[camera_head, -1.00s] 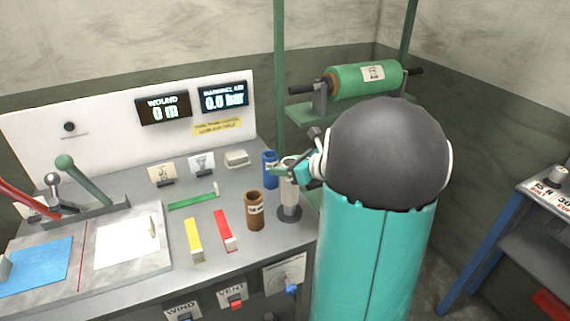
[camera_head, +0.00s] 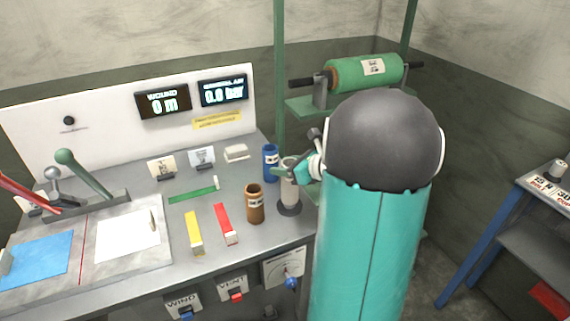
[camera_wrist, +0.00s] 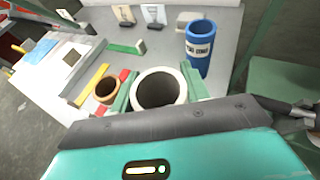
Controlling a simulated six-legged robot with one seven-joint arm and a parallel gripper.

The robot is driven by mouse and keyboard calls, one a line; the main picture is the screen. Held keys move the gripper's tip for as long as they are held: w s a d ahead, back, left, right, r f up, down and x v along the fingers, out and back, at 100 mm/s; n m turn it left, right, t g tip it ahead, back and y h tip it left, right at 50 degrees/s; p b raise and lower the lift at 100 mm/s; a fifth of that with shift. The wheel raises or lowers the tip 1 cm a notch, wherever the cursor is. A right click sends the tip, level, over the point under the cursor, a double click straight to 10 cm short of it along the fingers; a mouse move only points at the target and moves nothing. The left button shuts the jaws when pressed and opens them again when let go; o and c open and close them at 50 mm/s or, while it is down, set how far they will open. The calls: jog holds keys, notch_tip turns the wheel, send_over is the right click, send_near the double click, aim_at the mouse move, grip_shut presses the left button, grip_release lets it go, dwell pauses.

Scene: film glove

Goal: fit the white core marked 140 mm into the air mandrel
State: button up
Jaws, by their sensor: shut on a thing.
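The white core (camera_wrist: 137,91) is upright, and its open round top fills the middle of the wrist view. My gripper (camera_wrist: 158,92) is shut on it, with a green finger on each side near the rim. In the head view the white core (camera_head: 290,193) stands over a dark round base (camera_head: 289,209) at the bench's right edge. Whether it touches the base is unclear. Its marking is not legible. The inside of the core looks dark. I cannot pick out the air mandrel for certain; the round base may be part of it.
A blue core (camera_head: 270,162) stands close behind, and a brown core (camera_head: 255,204) stands to the left. Red (camera_head: 225,224) and yellow (camera_head: 193,232) bars lie farther left. A green roll (camera_head: 365,75) rests on a stand behind. The gauge reads 0.0 bar.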

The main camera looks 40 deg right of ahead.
jog(key=shift+f, duration=1.1)
jog(key=o, duration=1.3)
jog(key=v, duration=1.3)
jog(key=shift+s, duration=0.4)
jog(key=shift+d+r, duration=0.1)
